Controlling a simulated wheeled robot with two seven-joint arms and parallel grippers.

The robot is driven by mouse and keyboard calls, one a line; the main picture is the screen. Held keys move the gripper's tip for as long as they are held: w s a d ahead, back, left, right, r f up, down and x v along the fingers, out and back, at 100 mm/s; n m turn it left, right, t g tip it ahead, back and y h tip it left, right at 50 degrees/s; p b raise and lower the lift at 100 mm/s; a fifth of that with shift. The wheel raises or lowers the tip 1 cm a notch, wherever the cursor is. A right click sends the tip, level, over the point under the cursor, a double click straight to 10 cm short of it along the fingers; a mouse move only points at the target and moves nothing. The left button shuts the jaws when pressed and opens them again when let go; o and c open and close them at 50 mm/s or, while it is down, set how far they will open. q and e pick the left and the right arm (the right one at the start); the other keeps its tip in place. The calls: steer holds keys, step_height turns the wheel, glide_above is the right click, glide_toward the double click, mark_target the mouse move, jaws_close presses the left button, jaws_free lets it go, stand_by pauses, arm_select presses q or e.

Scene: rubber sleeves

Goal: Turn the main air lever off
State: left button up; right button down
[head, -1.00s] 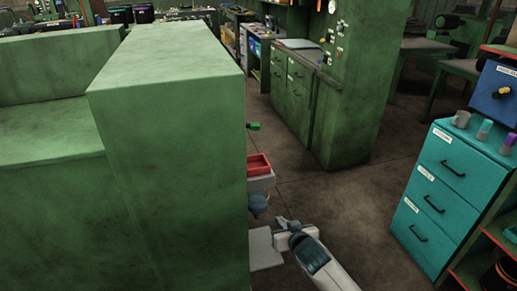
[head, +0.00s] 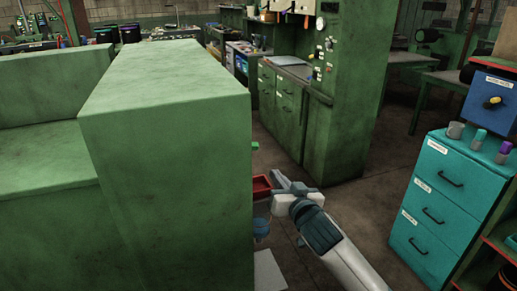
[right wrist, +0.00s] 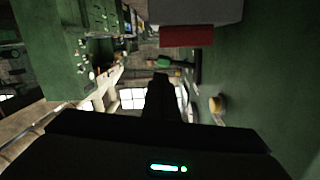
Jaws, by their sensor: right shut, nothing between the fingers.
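No lever in view can be surely named as the main air lever. A small green handle-like part (head: 255,146) sticks out past the right edge of the large green cabinet. A green part on a dark rod (right wrist: 168,63) shows in the right wrist view, perhaps the same one. My right gripper (head: 276,182) is shut and empty, beside the cabinet's right side and close to the red tray (head: 262,187). In the right wrist view its dark fingers (right wrist: 161,90) point toward the green part, with a visible gap. My left gripper is not in view.
The large green cabinet (head: 165,150) fills the left and hides its far side. A teal drawer unit (head: 437,205) and a blue box (head: 492,100) stand right. Brown floor lies between.

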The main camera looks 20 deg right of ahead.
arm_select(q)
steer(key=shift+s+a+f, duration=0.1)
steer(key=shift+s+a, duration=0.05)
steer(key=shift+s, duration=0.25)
arm_select(e)
steer(key=shift+t, duration=0.5)
steer(key=shift+w+d+r, duration=0.1)
steer(key=shift+w+r, duration=0.2)
steer(key=shift+r, duration=0.45)
steer(key=shift+w+a+r, duration=0.1)
steer(key=shift+w+r, duration=0.25)
steer(key=shift+r, duration=0.35)
steer(key=shift+w+d+r, duration=0.1)
steer(key=shift+w+r, duration=0.2)
steer(key=shift+r, duration=0.45)
